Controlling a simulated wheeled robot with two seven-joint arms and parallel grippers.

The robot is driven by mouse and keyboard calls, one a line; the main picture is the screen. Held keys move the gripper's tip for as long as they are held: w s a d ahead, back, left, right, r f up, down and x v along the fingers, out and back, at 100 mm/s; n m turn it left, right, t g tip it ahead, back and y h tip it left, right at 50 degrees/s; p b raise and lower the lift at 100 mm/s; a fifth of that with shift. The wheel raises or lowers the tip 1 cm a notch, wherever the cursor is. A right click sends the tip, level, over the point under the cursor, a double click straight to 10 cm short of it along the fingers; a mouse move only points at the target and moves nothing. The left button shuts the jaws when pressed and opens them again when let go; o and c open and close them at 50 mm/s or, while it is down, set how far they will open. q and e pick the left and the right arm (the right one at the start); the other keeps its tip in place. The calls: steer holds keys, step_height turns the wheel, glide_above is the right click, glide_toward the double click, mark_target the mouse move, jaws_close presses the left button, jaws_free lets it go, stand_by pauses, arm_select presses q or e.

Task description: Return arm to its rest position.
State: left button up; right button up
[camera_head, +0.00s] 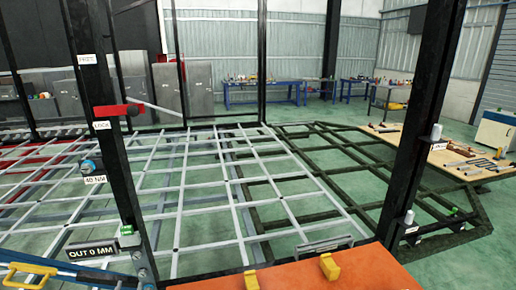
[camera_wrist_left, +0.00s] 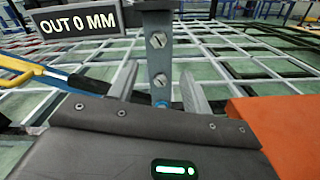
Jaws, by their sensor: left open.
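My left gripper shows in the left wrist view (camera_wrist_left: 160,85), with two grey fingers apart and open. A grey metal upright with bolts (camera_wrist_left: 158,45) shows beyond and between the fingers; I cannot tell whether they touch it. In the head view little of this gripper can be made out, low at the left near the foot of the dark post (camera_head: 117,170). A black sign reading "OUT 0 MM" (camera_head: 91,251) is beside it; the sign also shows in the left wrist view (camera_wrist_left: 78,22). My right gripper is in neither view.
An orange surface (camera_head: 380,272) with yellow blocks (camera_head: 330,266) lies at the front right. A yellow-handled tool (camera_head: 28,268) is at the left edge. A second dark post (camera_head: 420,120) stands at the right. The trailer's metal grid (camera_head: 215,190) spreads behind, with a tool-covered table (camera_head: 455,155) farther right.

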arm_select(q)
steer(key=s+d+f+n+g+h, duration=0.1)
steer(key=s+f+n+g, duration=0.3)
steer(key=f+n, duration=0.5)
steer(key=s+d+f+n+g+h+b, duration=0.1)
steer(key=s+d+f+n+g, duration=0.1)
steer(key=s+f+n, duration=0.7)
steer(key=s+d+f+n+g+h, duration=0.1)
steer(key=s+f+n+g, duration=0.15)
steer(key=f+n, duration=0.65)
steer(key=s+d+f+n+g+h, duration=0.1)
steer(key=s+d+f, duration=0.4)
steer(key=s, duration=0.6)
steer(key=s+d+f+n+g+h+b, duration=0.1)
steer(key=s+d+f+n+g, duration=0.2)
steer(key=s, duration=0.9)
steer(key=s+d+f+n+g+b, duration=0.1)
steer(key=s+d+f+n+g, duration=0.1)
steer(key=s+d+f, duration=0.6)
steer(key=s+g, duration=0.1)
steer(key=s, duration=0.2)
steer(key=shift+s+d+f+h, duration=0.15)
steer(key=shift+s+d+h, duration=0.1)
steer(key=shift+d+h, duration=0.15)
